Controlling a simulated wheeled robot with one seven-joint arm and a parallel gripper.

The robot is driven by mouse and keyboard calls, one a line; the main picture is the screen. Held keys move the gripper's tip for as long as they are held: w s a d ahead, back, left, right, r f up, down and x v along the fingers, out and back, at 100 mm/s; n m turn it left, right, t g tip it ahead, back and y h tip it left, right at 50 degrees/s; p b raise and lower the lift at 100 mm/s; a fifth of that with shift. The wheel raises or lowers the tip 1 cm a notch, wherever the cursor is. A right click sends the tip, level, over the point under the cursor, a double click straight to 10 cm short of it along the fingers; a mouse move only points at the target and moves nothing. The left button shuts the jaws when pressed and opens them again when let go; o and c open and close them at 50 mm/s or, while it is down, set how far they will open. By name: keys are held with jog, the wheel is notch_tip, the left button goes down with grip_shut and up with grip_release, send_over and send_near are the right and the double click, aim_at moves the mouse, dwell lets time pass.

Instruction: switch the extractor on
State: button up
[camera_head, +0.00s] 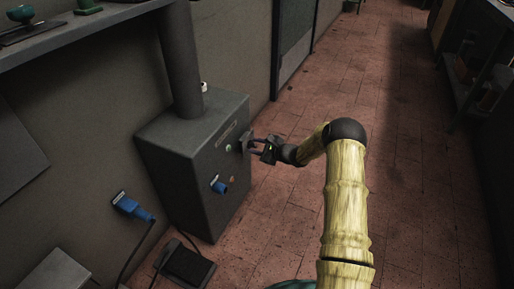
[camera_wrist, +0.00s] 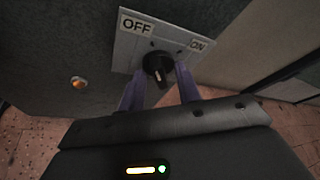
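The extractor (camera_head: 190,165) is a dark grey box with a thick duct rising from its top, standing against the left wall. In the wrist view, a black rotary knob (camera_wrist: 157,66) sits on a light plate (camera_wrist: 130,48) marked OFF at left and ON at right. The knob's white mark points roughly downward in the picture. My gripper (camera_head: 249,145) is at the extractor's front face. In the wrist view my gripper (camera_wrist: 159,78) has its two purple fingers apart, one on each side of the knob; I cannot tell whether they touch it.
An amber lamp (camera_wrist: 78,82) is on the same face. A blue plug (camera_head: 219,186) is on the extractor's front and a blue connector (camera_head: 131,207) is on the wall. A dark pedal-like box (camera_head: 187,264) and cables lie on the floor. The tiled floor at right is clear.

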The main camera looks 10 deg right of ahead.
grip_shut()
